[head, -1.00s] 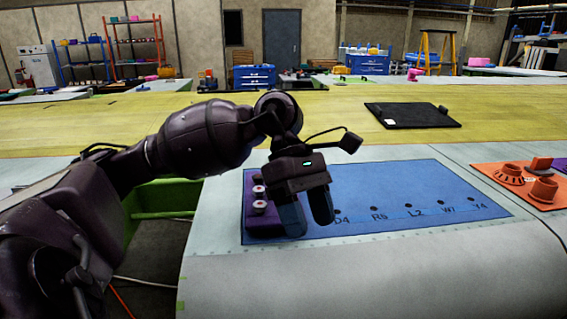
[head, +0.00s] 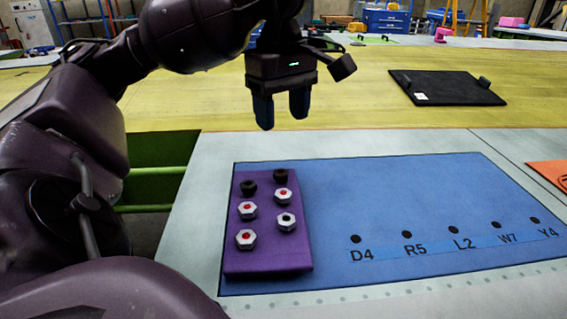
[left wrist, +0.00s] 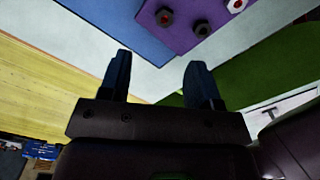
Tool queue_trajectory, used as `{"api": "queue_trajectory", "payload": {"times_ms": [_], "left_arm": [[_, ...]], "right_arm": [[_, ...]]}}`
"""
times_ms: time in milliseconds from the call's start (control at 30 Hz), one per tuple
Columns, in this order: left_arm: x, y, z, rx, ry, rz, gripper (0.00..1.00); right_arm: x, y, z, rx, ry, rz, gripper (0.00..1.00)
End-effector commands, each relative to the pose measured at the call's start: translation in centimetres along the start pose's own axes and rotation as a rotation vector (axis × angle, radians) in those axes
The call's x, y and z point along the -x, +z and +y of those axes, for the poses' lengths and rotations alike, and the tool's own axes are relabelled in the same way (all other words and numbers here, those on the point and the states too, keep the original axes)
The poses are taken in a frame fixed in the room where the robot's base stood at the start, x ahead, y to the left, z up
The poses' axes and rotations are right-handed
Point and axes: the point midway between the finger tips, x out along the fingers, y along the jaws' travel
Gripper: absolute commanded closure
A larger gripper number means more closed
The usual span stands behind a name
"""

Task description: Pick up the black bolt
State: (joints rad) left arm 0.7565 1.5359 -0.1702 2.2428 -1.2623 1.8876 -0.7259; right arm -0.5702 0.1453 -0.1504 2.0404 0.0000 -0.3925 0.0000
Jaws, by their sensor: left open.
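A purple block (head: 268,262) on the blue mat holds several hex-headed bolts. Two have black heads, a left one (head: 249,187) and a right one (head: 281,176), at the block's far end. My left gripper (head: 282,118) is open and empty, raised above and beyond the block's far end. Its fingers (left wrist: 158,62) point down, apart from every bolt. My right gripper is not in view.
Silver bolts, some with red centres (head: 246,240), stand close to the black ones. The blue mat (head: 400,195) has a row of labelled holes and is otherwise clear. A black plate (head: 450,90) lies on the yellow surface behind. An orange item (head: 552,178) is at right.

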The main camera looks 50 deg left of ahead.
Motion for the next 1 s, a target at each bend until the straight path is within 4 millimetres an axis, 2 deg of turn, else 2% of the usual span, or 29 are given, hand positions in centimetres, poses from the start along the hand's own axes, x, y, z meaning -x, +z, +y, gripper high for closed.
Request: {"api": "queue_trajectory", "payload": {"times_ms": [133, 400, 667, 1000], "left_arm": [[-1.0, -0.1, -0.1, -0.001, -0.002, 0.009, 0.43], [-4.7, -0.1, -0.1, 0.000, -0.003, 0.007, 0.43], [-6.2, 0.0, -0.2, 0.000, -0.001, 0.006, 0.43], [-10.3, 0.4, -0.6, 0.000, -0.002, 0.006, 0.43]], "right_arm": [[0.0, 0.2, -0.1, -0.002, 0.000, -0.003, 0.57], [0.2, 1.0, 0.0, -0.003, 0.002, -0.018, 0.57], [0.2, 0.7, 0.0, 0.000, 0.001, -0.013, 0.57], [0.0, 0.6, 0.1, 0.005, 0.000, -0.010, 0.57]]}}
